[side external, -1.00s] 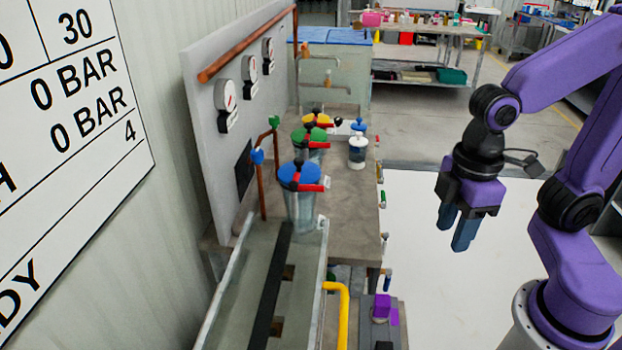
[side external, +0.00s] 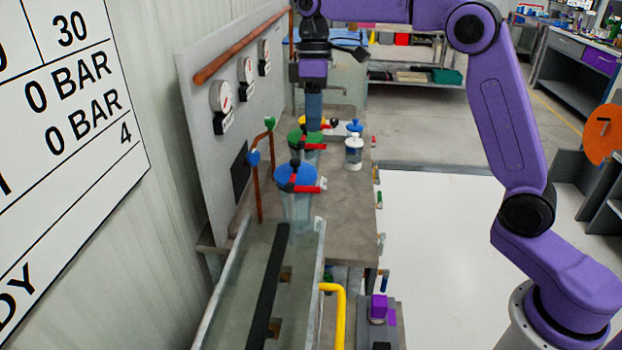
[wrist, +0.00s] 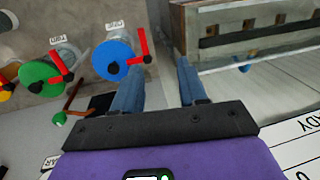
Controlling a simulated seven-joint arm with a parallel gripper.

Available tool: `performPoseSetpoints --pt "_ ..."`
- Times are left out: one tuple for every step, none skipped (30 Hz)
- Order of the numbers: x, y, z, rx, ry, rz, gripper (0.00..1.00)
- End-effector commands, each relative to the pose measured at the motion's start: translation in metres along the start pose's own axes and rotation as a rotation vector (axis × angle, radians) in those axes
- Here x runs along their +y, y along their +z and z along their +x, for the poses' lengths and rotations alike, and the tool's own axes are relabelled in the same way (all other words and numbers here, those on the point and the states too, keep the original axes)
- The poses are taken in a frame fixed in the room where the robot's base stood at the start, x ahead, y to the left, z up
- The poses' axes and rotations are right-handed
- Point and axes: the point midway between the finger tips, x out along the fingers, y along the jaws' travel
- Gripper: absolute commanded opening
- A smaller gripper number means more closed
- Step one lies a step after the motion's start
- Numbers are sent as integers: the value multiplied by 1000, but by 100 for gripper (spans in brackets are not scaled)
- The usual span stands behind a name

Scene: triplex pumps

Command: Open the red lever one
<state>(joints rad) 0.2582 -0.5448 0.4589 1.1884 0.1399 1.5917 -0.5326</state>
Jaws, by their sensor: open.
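A row of clear canisters stands on the bench. The nearest has a blue lid (side external: 296,173) and a red lever (side external: 310,188); behind it are a green-lidded one (side external: 303,140) and a yellow-lidded one, partly hidden, also with red on them. Which lever is number one I cannot tell. My gripper (side external: 314,116) points down over the row, its fingers overlapping the green and yellow lids in the side view. In the wrist view, my fingers are apart with nothing between them. The blue lid (wrist: 112,62) and its red lever (wrist: 143,46) lie just beside the left finger.
A panel with round gauges (side external: 221,96) and a copper pipe (side external: 240,46) stands to the left. Blue (side external: 253,157) and green (side external: 270,123) valve handles rise beside the canisters. A white-bodied jar (side external: 354,153) stands right. A metal trough (side external: 255,255) is in front.

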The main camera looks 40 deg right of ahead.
Motion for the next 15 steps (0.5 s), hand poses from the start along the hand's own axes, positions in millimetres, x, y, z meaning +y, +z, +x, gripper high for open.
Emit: performPoseSetpoints --pt "12 -4 -3 5 -7 9 42" --pt "18 -5 -4 7 -10 13 42" --pt "25 -6 -7 10 -14 17 42" --pt "30 -6 -8 11 -17 19 42" --pt "34 -6 -9 13 -19 22 42" --pt "38 -6 -10 15 -22 25 42" --pt "40 -6 -11 15 -24 25 42" --pt "43 -6 -12 16 -25 26 42" --pt "45 -6 -12 17 -26 26 42" --pt "46 -6 -12 18 -27 27 42" --pt "46 -6 -11 18 -28 27 42" --pt "46 -6 -10 18 -28 28 42" --pt "46 -6 -8 17 -29 28 42" --pt "46 -6 -7 17 -29 27 42" --pt "46 -6 -3 17 -29 27 42"
